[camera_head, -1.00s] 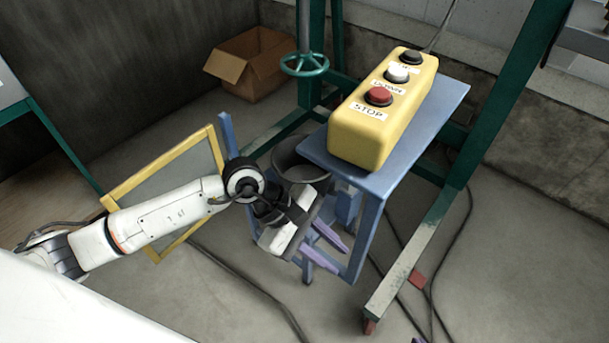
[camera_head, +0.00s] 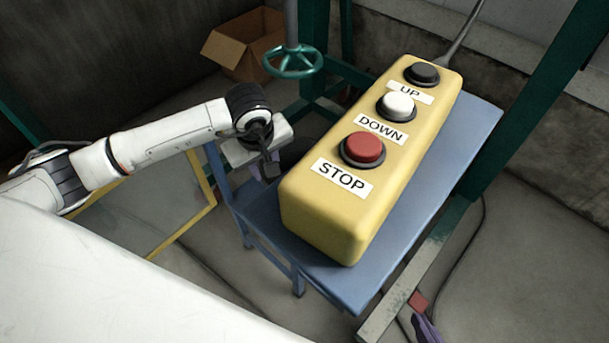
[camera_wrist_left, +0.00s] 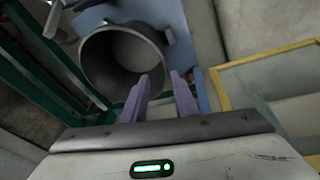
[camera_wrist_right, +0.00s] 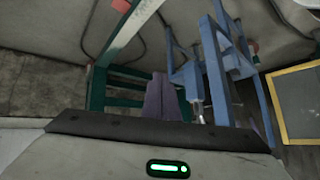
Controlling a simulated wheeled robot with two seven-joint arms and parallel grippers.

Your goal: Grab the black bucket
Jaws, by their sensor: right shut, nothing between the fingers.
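The black bucket (camera_wrist_left: 122,62) is in the left wrist view, its round open mouth facing the camera. In the head view only a dark sliver of it (camera_head: 292,158) shows behind the yellow control box. My left gripper (camera_wrist_left: 160,90) is open and empty at the bucket's near right rim. One finger overlaps the rim in the picture and the other is to its right; I cannot tell whether they touch it. In the head view its fingers are mostly hidden. My right gripper (camera_wrist_right: 164,98) is shut and empty; its finger tip shows at the head view's lower right (camera_head: 428,328).
The yellow control box (camera_head: 330,215) with UP, DOWN and STOP buttons lies on a blue stand (camera_head: 440,185). A green handwheel (camera_head: 293,62) and an open cardboard box (camera_head: 240,48) are behind. A yellow-framed panel (camera_head: 165,215) stands left. Green frame legs flank the stand.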

